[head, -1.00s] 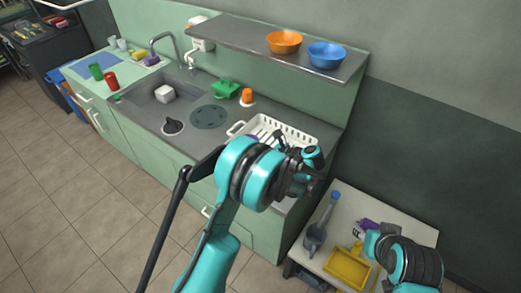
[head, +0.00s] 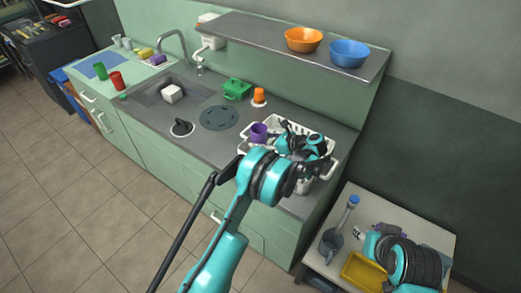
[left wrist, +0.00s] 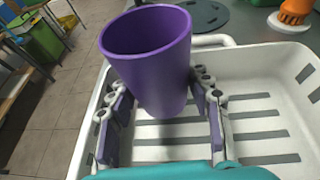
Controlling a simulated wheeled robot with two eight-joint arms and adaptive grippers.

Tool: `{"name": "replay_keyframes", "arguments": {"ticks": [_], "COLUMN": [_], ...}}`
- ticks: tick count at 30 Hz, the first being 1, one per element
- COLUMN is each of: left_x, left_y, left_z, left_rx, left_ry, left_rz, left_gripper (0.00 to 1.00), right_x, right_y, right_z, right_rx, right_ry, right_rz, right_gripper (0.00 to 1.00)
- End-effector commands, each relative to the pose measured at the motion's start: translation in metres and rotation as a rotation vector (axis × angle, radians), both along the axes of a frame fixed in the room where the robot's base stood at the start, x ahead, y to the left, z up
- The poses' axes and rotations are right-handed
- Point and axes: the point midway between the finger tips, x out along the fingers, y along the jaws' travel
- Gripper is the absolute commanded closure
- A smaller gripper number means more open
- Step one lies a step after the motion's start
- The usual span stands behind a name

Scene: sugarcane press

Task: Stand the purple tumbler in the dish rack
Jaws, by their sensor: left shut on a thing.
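The purple tumbler (head: 258,132) is upright, mouth up, at the left end of the white dish rack (head: 326,172). In the left wrist view the tumbler (left wrist: 150,60) stands between the two fingers of my left gripper (left wrist: 160,92), which is shut on it. The slotted floor of the rack (left wrist: 262,128) shows below and beside it. I cannot tell whether the tumbler's base touches the rack floor. In the head view my left gripper (head: 274,138) reaches over the rack and hides part of it. My right gripper (head: 370,243) is over the low side table, and its fingers are unclear.
A shelf with an orange bowl (head: 304,39) and a blue bowl (head: 350,53) hangs above. The side table (head: 347,220) holds a yellow tray (head: 362,272) and a grey dustpan or scoop (head: 331,241).

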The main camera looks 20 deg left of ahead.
Motion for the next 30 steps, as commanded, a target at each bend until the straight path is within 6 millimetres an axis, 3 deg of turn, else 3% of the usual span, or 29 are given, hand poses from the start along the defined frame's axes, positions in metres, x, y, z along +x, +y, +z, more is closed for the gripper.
{"name": "replay_keyframes", "arguments": {"ticks": [5, 12, 23, 24, 26, 30], "left_x": [0.004, 0.004, 0.004, 0.004, 0.004, 0.004], "left_y": [0.0, 0.0, 0.0, 0.0, 0.0, 0.0], "left_z": [-0.011, -0.043, -0.047, -0.045, -0.045, -0.045], "left_rx": [0.0, 0.0, 0.0, 0.0, 0.0, 0.0], "left_ry": [0.0, 0.0, 0.0, 0.0, 0.0, 0.0], "left_rz": [0.0, 0.0, 0.001, 0.001, 0.001, 0.001], "left_gripper": [0.9, 0.9, 0.9, 0.4, 0.3, 0.3], "right_x": [0.0, 0.0, 0.0, 0.0, 0.0, 0.0], "right_y": [0.0, 0.0, 0.0, 0.0, 0.0, 0.0], "right_z": [-0.005, -0.018, -0.021, -0.019, -0.019, -0.019], "right_rx": [0.0, 0.0, 0.0, 0.0, 0.0, 0.0], "right_ry": [0.0, 0.0, 0.0, 0.0, 0.0, 0.0], "right_rz": [0.0, 0.0, 0.0, 0.0, 0.0, 0.0], "right_gripper": [0.6, 0.6, 0.6, 0.6, 0.6, 0.6]}}
